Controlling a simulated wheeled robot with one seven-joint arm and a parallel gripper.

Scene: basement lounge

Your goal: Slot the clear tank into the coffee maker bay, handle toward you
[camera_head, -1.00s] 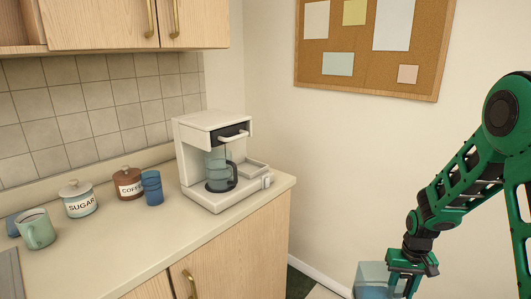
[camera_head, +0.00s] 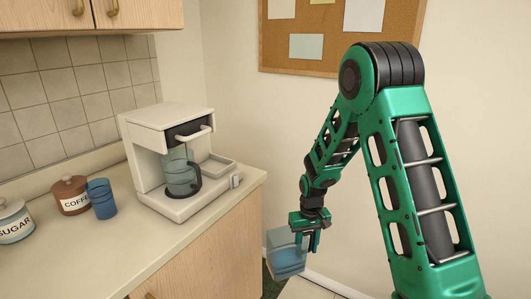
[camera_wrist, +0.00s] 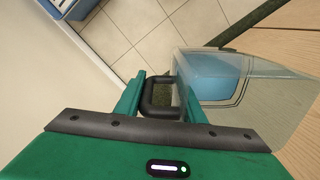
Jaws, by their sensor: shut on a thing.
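The clear tank (camera_head: 285,256) has a bluish tint and hangs below my gripper (camera_head: 307,232), right of the counter's end and below its top. In the wrist view my gripper (camera_wrist: 160,98) is shut on the dark handle of the tank (camera_wrist: 245,95), whose clear body extends to the right with blue showing inside. The white coffee maker (camera_head: 150,130) stands on the counter near its right end. A glass carafe with a dark handle (camera_head: 180,175) sits in its front. To the carafe's right, an open tray-like bay (camera_head: 218,166) shows on the coffee maker's side.
A blue cup (camera_head: 102,198), a brown coffee canister (camera_head: 70,195) and a sugar canister (camera_head: 14,222) stand left of the coffee maker on the counter (camera_head: 125,245). The wall and a corkboard (camera_head: 330,60) are behind. Counter front is clear.

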